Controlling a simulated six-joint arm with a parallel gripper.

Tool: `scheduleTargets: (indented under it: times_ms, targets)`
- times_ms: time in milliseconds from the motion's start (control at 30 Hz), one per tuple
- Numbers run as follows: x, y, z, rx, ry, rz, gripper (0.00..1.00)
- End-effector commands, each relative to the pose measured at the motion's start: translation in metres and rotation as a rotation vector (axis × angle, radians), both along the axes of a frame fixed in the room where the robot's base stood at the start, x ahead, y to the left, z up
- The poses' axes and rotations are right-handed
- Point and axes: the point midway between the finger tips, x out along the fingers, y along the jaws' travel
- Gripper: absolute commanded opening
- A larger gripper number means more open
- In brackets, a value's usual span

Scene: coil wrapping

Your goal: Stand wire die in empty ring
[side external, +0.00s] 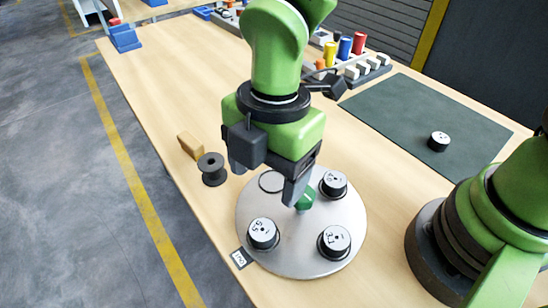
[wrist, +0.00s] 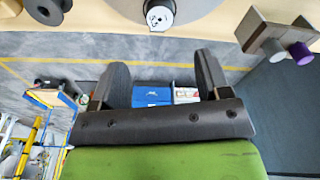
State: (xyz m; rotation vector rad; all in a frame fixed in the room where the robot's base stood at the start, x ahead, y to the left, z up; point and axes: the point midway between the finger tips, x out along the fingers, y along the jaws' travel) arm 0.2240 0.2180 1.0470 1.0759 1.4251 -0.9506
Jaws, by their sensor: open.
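A loose wire die (side external: 439,141), black-sided with a white marked top, stands on the dark green mat. The round metal plate (side external: 290,244) bears several similar dies, among them one at front left (side external: 263,234), one at front right (side external: 334,241) and one at the back right (side external: 333,183). My gripper (side external: 265,179) is open above the plate, one finger close to the green centre knob (side external: 305,202); contact cannot be told. In the wrist view nothing is between its fingers (wrist: 162,68).
A black spool (side external: 212,169) and a tan block (side external: 190,146) stand left of the plate. A small label (side external: 239,258) lies at its front left edge. Racks with coloured cylinders (side external: 345,48) stand at the back. The mat (side external: 400,115) is mostly clear.

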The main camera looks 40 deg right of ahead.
Motion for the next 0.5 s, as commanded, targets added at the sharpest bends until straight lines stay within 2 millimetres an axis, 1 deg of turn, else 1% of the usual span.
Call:
scheduleTargets:
  times_ms: [67,233,300,367,467,500]
  targets:
    - [0.000,0.000,0.004,0.000,-0.001,0.001,0.70]
    - [0.000,-0.001,0.005,0.000,0.000,-0.004,0.70]
    - [0.002,-0.005,0.011,0.008,-0.007,-0.040,0.70]
    - [0.006,-0.012,0.023,0.024,-0.016,-0.117,0.70]
    - [0.011,-0.036,0.055,0.071,-0.041,-0.348,0.70]
    - [0.012,-0.049,0.070,0.097,-0.051,-0.469,0.70]
